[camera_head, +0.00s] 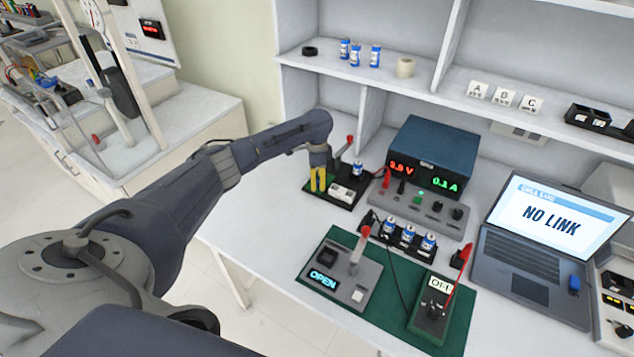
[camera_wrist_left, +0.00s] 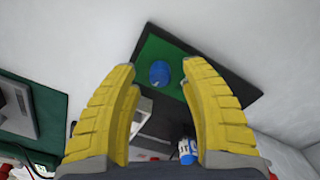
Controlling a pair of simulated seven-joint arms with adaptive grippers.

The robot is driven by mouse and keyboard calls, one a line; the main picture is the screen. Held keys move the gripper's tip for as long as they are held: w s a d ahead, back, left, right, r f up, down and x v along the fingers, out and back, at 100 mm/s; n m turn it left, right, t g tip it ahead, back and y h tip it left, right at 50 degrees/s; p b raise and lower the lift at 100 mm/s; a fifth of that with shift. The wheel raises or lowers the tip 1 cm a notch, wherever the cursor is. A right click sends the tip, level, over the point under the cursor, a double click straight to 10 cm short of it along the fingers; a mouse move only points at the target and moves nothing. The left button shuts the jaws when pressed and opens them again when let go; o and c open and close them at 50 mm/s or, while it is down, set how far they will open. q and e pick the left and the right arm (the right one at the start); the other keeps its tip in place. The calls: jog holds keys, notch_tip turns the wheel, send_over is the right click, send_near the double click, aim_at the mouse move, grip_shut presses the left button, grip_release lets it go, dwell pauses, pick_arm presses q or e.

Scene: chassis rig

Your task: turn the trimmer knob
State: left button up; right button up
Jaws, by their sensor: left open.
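The blue trimmer knob (camera_wrist_left: 159,73) sits on a green board (camera_wrist_left: 178,88) set on a dark plate (camera_wrist_left: 215,68), in the left wrist view. My left gripper (camera_head: 318,190) has yellow fingers and points down over this board (camera_head: 310,187) in the head view. In the left wrist view the fingertips of my left gripper (camera_wrist_left: 159,66) are open, one on each side of the knob, with a gap on both sides. How high they are above it I cannot tell. In the head view the knob is hidden by the fingers. My right gripper is not in view.
A white block (camera_head: 342,193) and a blue-white cell (camera_head: 357,169) stand on the same plate. The power supply (camera_head: 435,155) is behind right. A green mat (camera_head: 385,318) with an OPEN fixture (camera_head: 343,272) lies in front. The laptop (camera_head: 545,230) reads NO LINK.

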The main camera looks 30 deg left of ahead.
pick_arm(q)
jog(key=shift+f, duration=0.65)
grip_shut()
